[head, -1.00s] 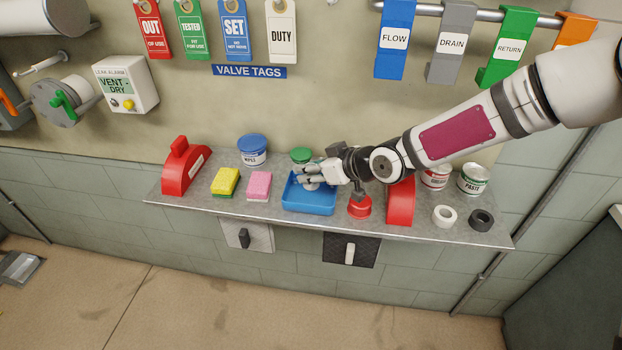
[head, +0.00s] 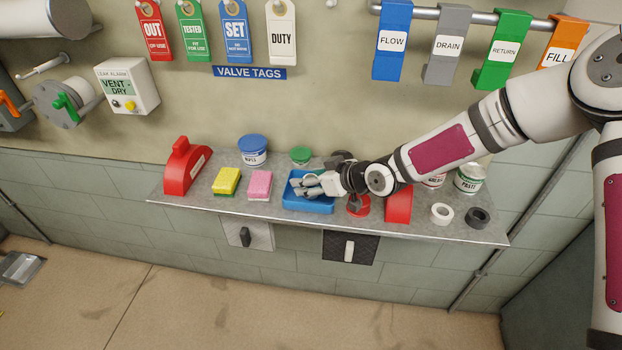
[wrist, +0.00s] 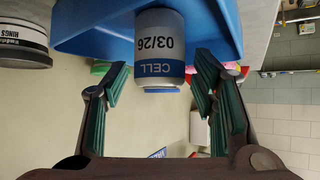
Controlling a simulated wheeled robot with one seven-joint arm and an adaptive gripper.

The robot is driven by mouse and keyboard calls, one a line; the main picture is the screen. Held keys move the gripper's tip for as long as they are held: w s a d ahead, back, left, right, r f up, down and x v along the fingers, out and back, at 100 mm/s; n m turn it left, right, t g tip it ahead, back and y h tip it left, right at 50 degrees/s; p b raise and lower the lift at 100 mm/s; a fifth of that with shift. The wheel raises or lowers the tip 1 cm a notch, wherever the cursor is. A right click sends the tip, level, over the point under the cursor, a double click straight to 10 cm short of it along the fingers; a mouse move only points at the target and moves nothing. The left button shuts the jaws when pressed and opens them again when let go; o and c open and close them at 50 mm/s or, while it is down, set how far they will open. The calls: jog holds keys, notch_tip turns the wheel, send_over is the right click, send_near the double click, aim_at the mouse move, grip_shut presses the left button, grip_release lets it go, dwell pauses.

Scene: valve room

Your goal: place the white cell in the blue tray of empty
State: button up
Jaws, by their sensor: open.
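The blue tray (head: 310,207) stands on the grey shelf, and its wall (wrist: 85,35) fills the top of the wrist view. The white cell (wrist: 160,45), with a blue band reading CELL and the marking 03/26, is in front of the tray's blue surface in the wrist view. My gripper (head: 306,186) is low at the tray in the head view, its fingers over the tray's inside. In the wrist view its fingers are open, one on each side of the cell, with a gap visible at each. In the head view the cell is not clearly distinguishable from the fingers.
Left of the tray are a pink sponge (head: 260,185), a yellow sponge (head: 227,181) and a red holder (head: 184,168). A red round object (head: 358,207) and red block (head: 398,207) are close on the right.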

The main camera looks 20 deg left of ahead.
jog(key=shift+r, duration=0.2)
jog(key=v, duration=1.2)
jog(key=shift+b, duration=0.45)
